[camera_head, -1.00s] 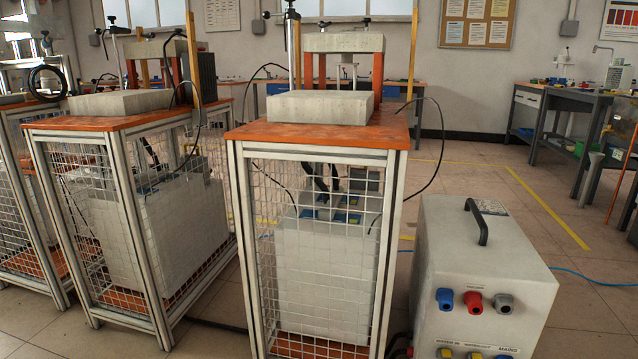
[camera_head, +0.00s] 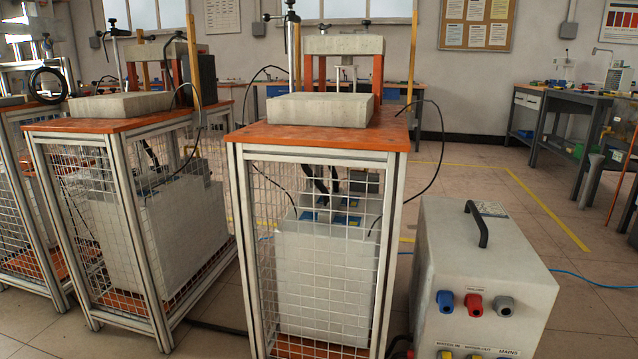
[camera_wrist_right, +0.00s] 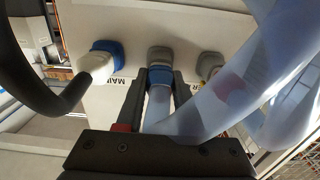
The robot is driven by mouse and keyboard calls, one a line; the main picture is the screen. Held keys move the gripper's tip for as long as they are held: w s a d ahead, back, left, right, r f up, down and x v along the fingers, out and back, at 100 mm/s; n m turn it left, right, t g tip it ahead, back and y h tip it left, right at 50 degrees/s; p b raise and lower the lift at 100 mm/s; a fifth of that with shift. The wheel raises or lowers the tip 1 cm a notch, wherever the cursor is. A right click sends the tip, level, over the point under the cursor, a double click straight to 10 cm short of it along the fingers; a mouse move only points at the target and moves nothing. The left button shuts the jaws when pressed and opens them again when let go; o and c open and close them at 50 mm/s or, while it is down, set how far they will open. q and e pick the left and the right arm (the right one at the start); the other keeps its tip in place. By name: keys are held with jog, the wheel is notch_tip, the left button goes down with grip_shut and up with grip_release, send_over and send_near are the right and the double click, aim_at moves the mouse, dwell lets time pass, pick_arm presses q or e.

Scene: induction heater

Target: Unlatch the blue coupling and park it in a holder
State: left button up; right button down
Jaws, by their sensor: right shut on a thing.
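In the right wrist view, my right gripper (camera_wrist_right: 158,82) is shut around a blue coupling (camera_wrist_right: 159,75). The coupling is up against a grey socket (camera_wrist_right: 160,54) on a white panel, and a pale hose runs back from it between the fingers. I cannot tell whether its latch is released. Left of it, a blue fitting (camera_wrist_right: 106,50) with a pale plug sits on the panel; right of it is another grey fitting (camera_wrist_right: 209,64). In the head view, the grey connection box (camera_head: 480,235) at the lower right carries blue, red and grey connectors. My left gripper is not in view.
In the wrist view, a thick translucent hose (camera_wrist_right: 240,85) crosses the right side and a black curved bar (camera_wrist_right: 35,85) the left. In the head view, a wire-cage stand (camera_head: 320,140) with an orange top stands left of the box. Open floor (camera_head: 590,290) lies right.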

jog(key=shift+s, duration=0.1)
dwell(0.5)
jog(key=shift+p+v, duration=1.8)
jog(key=shift+v, duration=1.1)
